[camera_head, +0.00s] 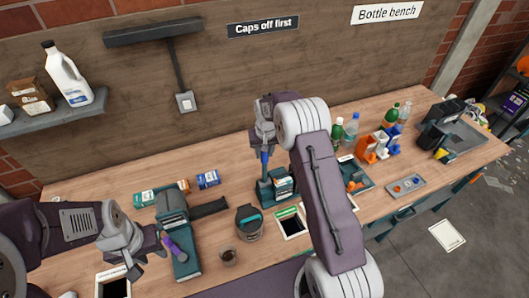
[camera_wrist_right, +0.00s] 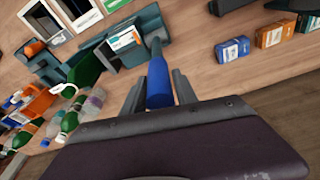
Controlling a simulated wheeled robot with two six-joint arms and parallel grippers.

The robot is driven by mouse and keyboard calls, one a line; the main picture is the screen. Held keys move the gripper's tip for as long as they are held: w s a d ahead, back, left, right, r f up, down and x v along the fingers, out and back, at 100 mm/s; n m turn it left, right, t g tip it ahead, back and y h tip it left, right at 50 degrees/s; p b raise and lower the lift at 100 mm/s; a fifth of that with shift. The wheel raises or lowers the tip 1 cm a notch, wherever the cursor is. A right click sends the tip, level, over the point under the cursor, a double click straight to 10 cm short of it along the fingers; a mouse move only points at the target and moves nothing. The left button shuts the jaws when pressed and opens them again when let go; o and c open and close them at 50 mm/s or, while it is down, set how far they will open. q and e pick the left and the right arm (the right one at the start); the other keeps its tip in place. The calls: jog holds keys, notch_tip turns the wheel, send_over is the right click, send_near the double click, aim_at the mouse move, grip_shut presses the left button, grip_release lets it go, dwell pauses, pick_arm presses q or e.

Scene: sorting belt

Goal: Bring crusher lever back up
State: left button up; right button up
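The crusher (camera_head: 266,190) is a teal stand near the middle of the bench, with a small orange-and-white label or box on it. Its lever has a blue grip (camera_head: 264,160) on a grey rod and stands roughly upright. My right gripper (camera_head: 264,140) comes down on the lever from above. In the right wrist view the blue grip (camera_wrist_right: 158,82) lies between the two grey fingers, which appear to press on both its sides. My left gripper (camera_head: 152,258) is open at the bench's left, close beside a purple handle (camera_head: 171,243) on another teal device (camera_head: 186,262).
A dark teal bin (camera_head: 249,222) and a brown cup (camera_head: 227,256) stand between my arms. Several bottles (camera_head: 351,130) and a grey tray (camera_head: 406,186) are to the right.

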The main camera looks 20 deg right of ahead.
jog(key=shift+o, duration=0.8)
jog(key=shift+w+f, duration=0.1)
jog(key=shift+w, duration=0.05)
jog(key=b+v, duration=0.2)
jog(key=v, duration=0.7)
jog(key=shift+w, duration=0.1)
